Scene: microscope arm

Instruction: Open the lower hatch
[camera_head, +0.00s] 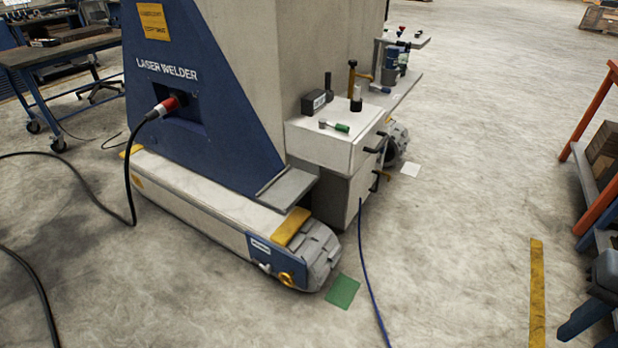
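A white cabinet (332,150) stands out from the side of the blue and white laser welder (185,55). It has an upper box section and a lower section (342,196). A dark handle (377,143) sits at the upper section's right face, and a lower handle (379,181) with a brass-coloured part sits on the lower section. The front faces are seen at a steep angle, so I cannot make out a hatch outline or whether one is open. My gripper is not in view.
A blue cable (368,265) runs along the floor by the cabinet. A wide grey tracked foot (316,258) juts forward.

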